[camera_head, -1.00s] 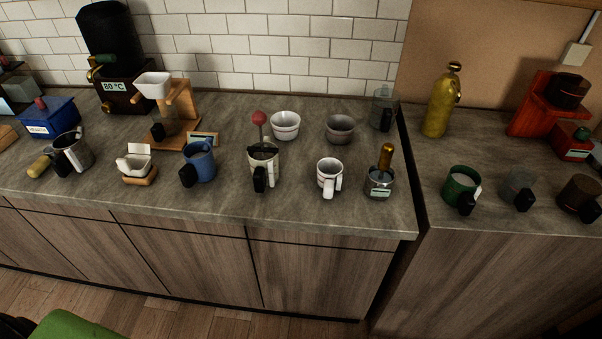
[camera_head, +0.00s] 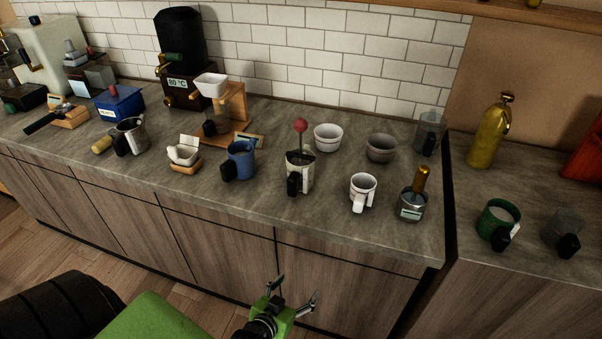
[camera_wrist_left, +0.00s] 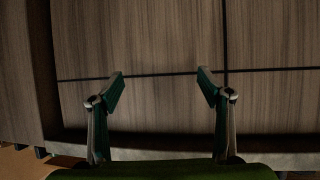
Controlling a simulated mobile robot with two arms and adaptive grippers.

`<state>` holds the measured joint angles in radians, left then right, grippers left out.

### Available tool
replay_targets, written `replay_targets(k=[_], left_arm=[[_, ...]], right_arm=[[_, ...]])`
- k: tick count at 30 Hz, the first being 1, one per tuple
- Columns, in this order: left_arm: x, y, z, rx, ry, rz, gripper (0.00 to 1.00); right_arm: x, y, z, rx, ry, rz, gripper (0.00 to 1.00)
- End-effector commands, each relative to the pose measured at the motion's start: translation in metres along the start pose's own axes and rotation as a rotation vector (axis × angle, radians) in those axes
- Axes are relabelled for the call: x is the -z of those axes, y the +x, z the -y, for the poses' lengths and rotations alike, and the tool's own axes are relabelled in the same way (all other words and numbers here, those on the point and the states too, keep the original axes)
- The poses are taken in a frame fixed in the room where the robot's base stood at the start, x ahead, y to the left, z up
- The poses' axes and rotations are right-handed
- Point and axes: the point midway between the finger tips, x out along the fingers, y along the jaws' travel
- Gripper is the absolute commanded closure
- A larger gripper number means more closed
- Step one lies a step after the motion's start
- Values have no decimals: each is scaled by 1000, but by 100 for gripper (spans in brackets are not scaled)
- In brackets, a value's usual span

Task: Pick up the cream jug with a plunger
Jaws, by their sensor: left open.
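The cream jug with a plunger (camera_head: 299,176) stands upright on the counter. It has a black handle facing the front and a plunger rod topped by a red ball. My left gripper (camera_head: 294,285) is in front of the cabinet doors, below the counter's edge and well below the jug. It is open and empty. In the left wrist view, the two fingers of my left gripper (camera_wrist_left: 160,82) are spread apart before the wooden cabinet fronts, and the jug is not seen there. My right gripper is not in view.
A blue mug (camera_head: 241,162) stands left of the jug and a white mug (camera_head: 363,191) right of it. A white bowl (camera_head: 328,138) and a grey bowl (camera_head: 381,148) are behind. A metal pot with a golden handle (camera_head: 412,205) stands near the counter's right end.

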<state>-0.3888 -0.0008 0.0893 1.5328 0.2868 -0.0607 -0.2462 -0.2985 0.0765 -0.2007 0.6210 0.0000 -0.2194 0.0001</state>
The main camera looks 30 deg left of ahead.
Motion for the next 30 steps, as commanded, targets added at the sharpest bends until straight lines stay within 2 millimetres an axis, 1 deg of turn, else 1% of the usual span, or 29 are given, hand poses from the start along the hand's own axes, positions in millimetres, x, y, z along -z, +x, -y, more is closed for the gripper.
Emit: replay_targets(k=[1, 2, 3, 6, 9, 12, 13, 16, 19, 24, 27, 30], left_arm=[[48, -5, 12, 27, -12, -98, 29], [73, -10, 20, 43, -17, -149, 29], [103, -18, 28, 61, -21, -209, 29], [161, -38, 46, 99, -25, -329, 29], [200, -56, 58, 125, -27, -413, 29], [223, -68, 65, 142, -27, -463, 29], [228, -70, 66, 145, -27, -474, 29], [238, -69, 69, 149, -27, -488, 29], [246, -56, 71, 149, -25, -489, 29], [262, -26, 76, 148, -27, -488, 29], [267, -11, 79, 149, -25, -485, 29], [271, -2, 80, 149, -25, -485, 29]], right_arm=[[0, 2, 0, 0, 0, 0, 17], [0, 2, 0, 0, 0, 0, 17], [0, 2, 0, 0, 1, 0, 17], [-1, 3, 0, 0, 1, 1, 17], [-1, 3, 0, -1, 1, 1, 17], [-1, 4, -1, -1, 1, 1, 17], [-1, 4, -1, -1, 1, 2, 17], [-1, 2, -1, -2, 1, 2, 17], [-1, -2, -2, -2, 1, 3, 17], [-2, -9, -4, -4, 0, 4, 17], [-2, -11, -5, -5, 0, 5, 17], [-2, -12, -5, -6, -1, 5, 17]])
